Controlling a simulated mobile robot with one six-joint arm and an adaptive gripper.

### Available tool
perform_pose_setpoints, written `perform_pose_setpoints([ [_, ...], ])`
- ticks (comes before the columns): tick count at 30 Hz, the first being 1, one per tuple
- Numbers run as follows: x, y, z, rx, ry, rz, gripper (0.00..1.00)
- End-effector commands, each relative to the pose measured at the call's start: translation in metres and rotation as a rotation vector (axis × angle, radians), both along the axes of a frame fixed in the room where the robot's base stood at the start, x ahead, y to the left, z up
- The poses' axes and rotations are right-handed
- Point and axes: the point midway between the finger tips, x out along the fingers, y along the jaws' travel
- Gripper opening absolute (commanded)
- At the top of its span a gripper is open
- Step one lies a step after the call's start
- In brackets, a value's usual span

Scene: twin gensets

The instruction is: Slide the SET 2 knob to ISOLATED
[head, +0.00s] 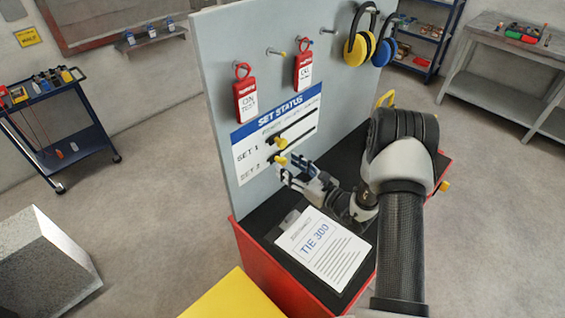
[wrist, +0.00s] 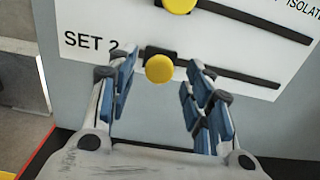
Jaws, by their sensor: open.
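The SET STATUS panel (head: 258,160) is on the grey upright board. The SET 2 knob (wrist: 159,69) is a round yellow knob at the left part of its dark slot (wrist: 235,75), beside the SET 2 label. It also shows in the head view (head: 281,161). The SET 1 knob (wrist: 179,5), also yellow, sits above it at the left of its own slot. My gripper (wrist: 155,85) is open, with blue-padded fingers to the left and right of the SET 2 knob in the wrist view. Contact with the knob does not show. The ISOLATED wording at the upper right is partly cut off.
Red tags (head: 245,95) and ear defenders (head: 360,45) hang on the board (head: 215,60) above the panel. A clipboard headed TIE 300 (head: 322,247) lies on the black-topped red base (head: 275,275) below my gripper. A yellow block (head: 232,296) stands in front.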

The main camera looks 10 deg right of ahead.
Motion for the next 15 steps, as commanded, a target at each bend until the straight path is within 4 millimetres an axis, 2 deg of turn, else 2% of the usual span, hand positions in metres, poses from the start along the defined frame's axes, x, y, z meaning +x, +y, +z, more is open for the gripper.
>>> perform_pose_setpoints([
  [6,0.024,0.017,0.000,-0.001,-0.001,0.002,0.47],
  [15,0.031,0.021,0.000,0.001,0.001,0.000,0.47],
])
